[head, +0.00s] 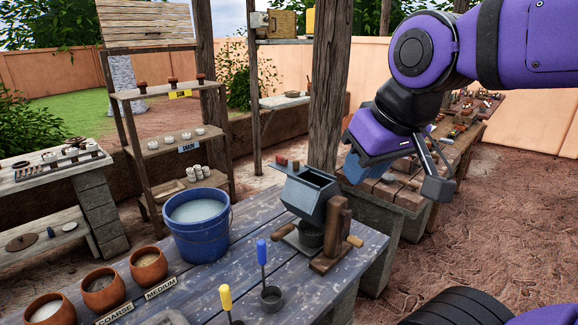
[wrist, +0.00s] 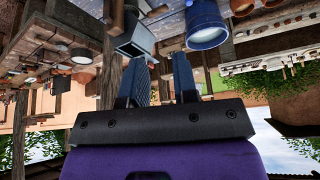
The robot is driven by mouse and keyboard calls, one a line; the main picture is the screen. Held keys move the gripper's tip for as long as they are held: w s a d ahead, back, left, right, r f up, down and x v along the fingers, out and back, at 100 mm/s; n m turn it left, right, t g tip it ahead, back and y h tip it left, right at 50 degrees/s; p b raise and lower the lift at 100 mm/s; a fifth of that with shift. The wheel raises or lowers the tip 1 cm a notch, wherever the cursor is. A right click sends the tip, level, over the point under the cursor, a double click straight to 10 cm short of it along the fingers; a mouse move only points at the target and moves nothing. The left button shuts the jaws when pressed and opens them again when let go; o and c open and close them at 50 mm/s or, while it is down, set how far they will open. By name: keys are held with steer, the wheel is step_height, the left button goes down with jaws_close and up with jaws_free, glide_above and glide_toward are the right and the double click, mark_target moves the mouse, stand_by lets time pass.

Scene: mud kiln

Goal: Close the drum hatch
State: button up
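The drum (head: 312,192) is a grey metal box on a wooden stand with a crank handle, near the table's right end. Its top looks open, with a dark inside showing. In the wrist view, which looks upside down, the drum (wrist: 134,38) is beyond the left fingertip. My gripper (head: 396,180) is in the air to the right of the drum, apart from it. Its two fingers (wrist: 156,80) are spread with nothing between them.
A blue bucket (head: 200,225) stands left of the drum. Clay bowls (head: 104,288) line the table's front left. Blue (head: 262,256) and yellow (head: 226,300) handled tools stand in front of the drum. A wooden post (head: 327,90) rises behind it.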

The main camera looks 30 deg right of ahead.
steer(key=w+r+m, duration=0.1)
steer(key=w, duration=0.3)
steer(key=w+d+r+m+g, duration=0.1)
steer(key=w, duration=0.3)
steer(key=w+d+r+m+g+h, duration=0.1)
steer(key=w+r, duration=0.1)
steer(key=w, duration=0.2)
steer(key=shift+r, duration=0.1)
jaws_close()
steer(key=m+g+h, duration=0.5)
steer(key=m+h, duration=0.1)
steer(key=m, duration=0.4)
glide_above(286, 169)
steer(key=w+a, duration=0.2)
steer(key=a, duration=0.4)
step_height(286, 169, down, 16)
steer(key=x, duration=1)
steer(key=shift+s+d, duration=0.15)
steer(key=shift+s, duration=0.05)
